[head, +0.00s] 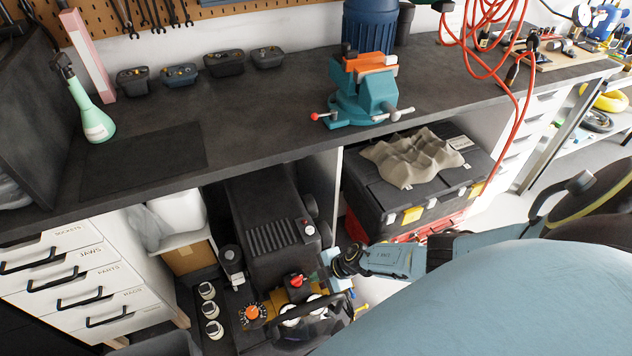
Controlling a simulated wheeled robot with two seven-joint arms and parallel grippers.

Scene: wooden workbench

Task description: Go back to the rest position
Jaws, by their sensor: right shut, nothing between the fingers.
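My right arm comes in from the right, low in the head view. My right gripper (331,271) is at its end, in front of the open space under the workbench (262,125). It is shut and holds nothing. It appears in front of the black compressor-like machine (262,225) and above its gauges. Whether it touches anything there I cannot tell. My left gripper is not in view.
A teal and orange vise (365,95) stands on the bench. A black toolbox (425,195) with a grey cloth (412,158) sits below, right of a panel. White drawers (75,275) stand at left. Red hose (515,110) hangs at right. The bench middle is clear.

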